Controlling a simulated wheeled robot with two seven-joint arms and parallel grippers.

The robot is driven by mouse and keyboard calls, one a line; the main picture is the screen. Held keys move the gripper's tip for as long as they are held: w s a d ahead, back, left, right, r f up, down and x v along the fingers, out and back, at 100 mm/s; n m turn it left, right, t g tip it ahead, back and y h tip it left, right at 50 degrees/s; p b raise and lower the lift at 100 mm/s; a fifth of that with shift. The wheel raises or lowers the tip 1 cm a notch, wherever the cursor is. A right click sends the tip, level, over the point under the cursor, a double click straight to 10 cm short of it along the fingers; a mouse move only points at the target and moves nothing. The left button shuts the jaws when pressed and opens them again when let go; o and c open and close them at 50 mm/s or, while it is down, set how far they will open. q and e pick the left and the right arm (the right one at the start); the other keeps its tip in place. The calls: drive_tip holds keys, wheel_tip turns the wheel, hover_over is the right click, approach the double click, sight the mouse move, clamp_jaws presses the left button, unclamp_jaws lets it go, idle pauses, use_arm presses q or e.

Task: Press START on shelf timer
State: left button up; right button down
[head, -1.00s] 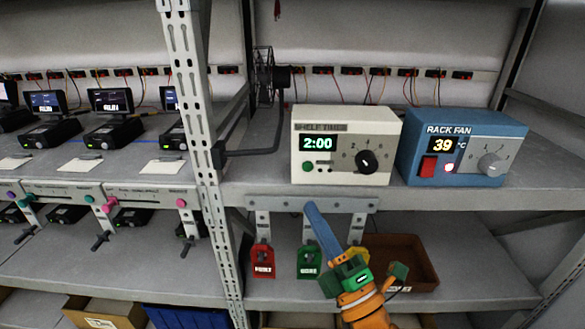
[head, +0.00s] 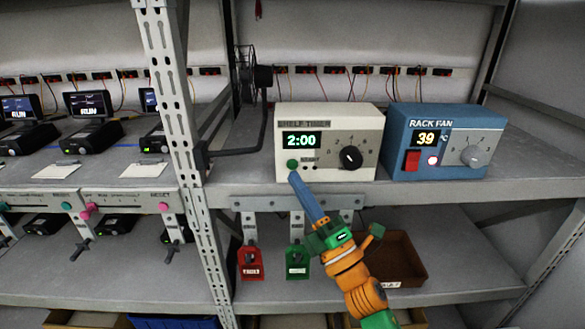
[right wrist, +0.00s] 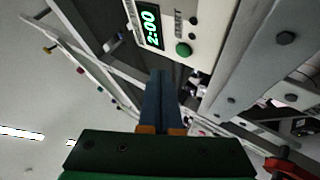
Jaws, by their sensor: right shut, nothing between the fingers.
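The shelf timer (head: 327,140) is a cream box on the shelf. Its display reads 2:00, with a black dial on the right. Its green START button (head: 292,165) is at the lower left of its face. It also shows in the right wrist view (right wrist: 183,49), with the word START beside it. My right gripper (head: 296,178) is shut and empty, its long blue fingers pointing up at the button. The tips look just below the button in the head view; in the right wrist view they appear apart from it. My left gripper is not in view.
The blue rack fan box (head: 437,142) stands right of the timer, reading 39. A grey upright post (head: 172,110) stands to the left. A brown tray (head: 400,262) sits on the lower shelf.

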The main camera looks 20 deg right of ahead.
sight(292, 165)
drive_tip(key=shift+w+d, duration=0.15)
drive_tip(key=shift+w, duration=0.4)
drive_tip(key=shift+w+d, duration=0.15)
drive_tip(key=shift+w, duration=0.35)
drive_tip(key=shift+w, duration=0.1)
idle(1.2)
drive_tip(key=shift+w+d+b, duration=0.1)
drive_tip(key=shift+w+b, duration=0.25)
drive_tip(key=shift+w+d, duration=0.1)
drive_tip(key=shift+w, duration=0.25)
idle(0.5)
idle(0.4)
drive_tip(key=shift+s+a, duration=0.2)
drive_tip(key=shift+s, duration=0.6)
